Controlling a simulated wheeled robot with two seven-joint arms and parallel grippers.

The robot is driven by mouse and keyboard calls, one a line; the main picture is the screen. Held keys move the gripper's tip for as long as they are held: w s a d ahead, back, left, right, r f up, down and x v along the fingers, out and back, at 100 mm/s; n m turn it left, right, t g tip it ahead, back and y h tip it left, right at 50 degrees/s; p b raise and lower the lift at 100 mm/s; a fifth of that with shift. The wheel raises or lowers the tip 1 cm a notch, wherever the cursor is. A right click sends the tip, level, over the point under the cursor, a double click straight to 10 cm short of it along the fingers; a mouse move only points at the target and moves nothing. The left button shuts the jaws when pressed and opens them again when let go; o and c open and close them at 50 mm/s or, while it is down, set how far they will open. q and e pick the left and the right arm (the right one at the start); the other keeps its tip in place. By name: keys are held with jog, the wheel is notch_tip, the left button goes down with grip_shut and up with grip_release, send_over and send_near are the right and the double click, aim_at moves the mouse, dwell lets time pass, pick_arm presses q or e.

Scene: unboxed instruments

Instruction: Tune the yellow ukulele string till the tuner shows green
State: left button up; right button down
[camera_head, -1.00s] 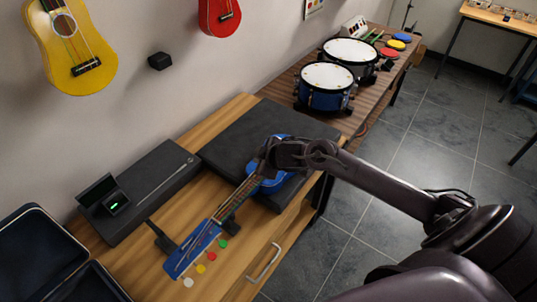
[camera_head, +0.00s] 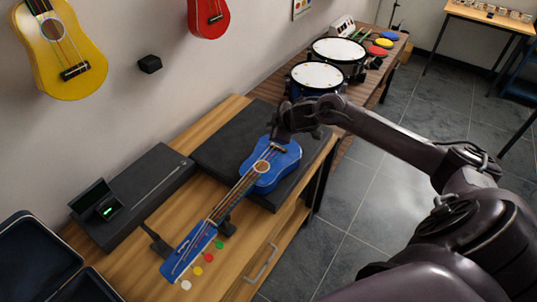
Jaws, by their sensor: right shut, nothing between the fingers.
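A blue ukulele (camera_head: 266,172) lies with its body on a dark mat (camera_head: 222,152) and its neck toward the front left. Its blue headstock (camera_head: 188,252) has white, yellow, red and green tuning pegs along the right side; the yellow peg (camera_head: 197,271) is second from the front. The tuner (camera_head: 107,209) stands on a black case at left, with a small green bar lit on it. My right gripper (camera_head: 278,136) is shut and empty, just above the far end of the ukulele body; whether it touches is unclear. My left gripper is not in view.
Black supports stand beside the ukulele neck. An open dark case (camera_head: 38,262) lies at the left front. Drums (camera_head: 318,76) stand on a bench behind. Yellow and red ukuleles hang on the wall. A drawer handle (camera_head: 262,262) projects at the table front.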

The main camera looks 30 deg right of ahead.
jog(key=b, duration=0.7)
send_over(269, 154)
jog(key=s, duration=0.1)
notch_tip(269, 154, down, 8)
jog(key=shift+r, duration=0.15)
jog(key=shift+d+f, duration=0.1)
jog(key=shift+f, duration=0.25)
dwell(1.0)
jog(key=shift+f, duration=0.35)
jog(key=shift+f, duration=0.3)
dwell(0.4)
jog(key=shift+r, duration=0.1)
jog(key=shift+r+p, duration=0.6)
jog(key=shift+p, duration=0.05)
jog(key=shift+r, duration=0.1)
